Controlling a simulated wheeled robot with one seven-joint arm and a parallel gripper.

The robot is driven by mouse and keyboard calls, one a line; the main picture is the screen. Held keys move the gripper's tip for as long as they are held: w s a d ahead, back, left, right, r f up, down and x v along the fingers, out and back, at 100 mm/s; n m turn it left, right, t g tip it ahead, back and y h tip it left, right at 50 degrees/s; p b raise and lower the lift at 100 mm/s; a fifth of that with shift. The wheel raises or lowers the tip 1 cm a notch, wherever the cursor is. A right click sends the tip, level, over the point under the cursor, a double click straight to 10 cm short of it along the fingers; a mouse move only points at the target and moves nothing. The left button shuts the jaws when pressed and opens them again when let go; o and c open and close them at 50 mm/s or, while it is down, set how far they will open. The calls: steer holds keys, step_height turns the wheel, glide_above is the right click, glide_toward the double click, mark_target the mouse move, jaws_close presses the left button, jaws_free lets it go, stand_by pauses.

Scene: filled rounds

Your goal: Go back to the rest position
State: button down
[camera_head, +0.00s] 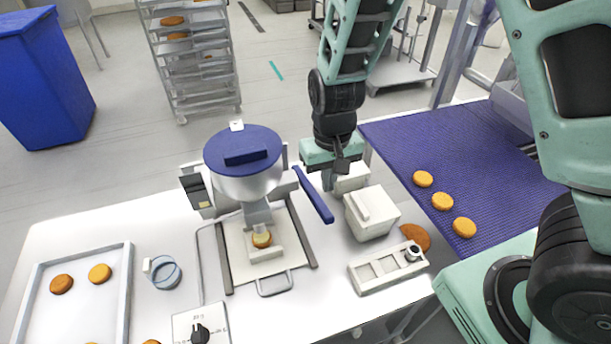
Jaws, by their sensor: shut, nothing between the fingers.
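My gripper (330,178) hangs from my green and black arm over the back of the white table, behind a white box. It points down and is shut, with nothing between the fingers. The white box (370,213) and a smaller white block (351,178) stand close to it. The filling machine (243,180), with a blue lid and a blue lever, stands to the left of my gripper. A round (262,240) sits under the machine's nozzle.
A blue conveyor (470,170) with three rounds (443,201) lies at right. A tray (125,290) with rounds is at left. A brown round (415,237) lies by a slotted white holder (388,268). A control box (200,325) is in front; a rack (195,55) and blue bin (45,80) stand behind.

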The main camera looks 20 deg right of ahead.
steer(key=s+a+n+b, duration=0.3)
steer(key=s+n+b, duration=0.1)
steer(key=s+b, duration=0.3)
steer(key=s+a+f+n+b, duration=0.1)
steer(key=s+a+n+b, duration=0.2)
steer(key=s+b, duration=0.4)
steer(key=s, duration=0.5)
steer(key=shift+a+f+n+y+b, duration=0.2)
steer(key=shift+n+y+b, duration=0.1)
steer(key=shift+n+b, duration=0.1)
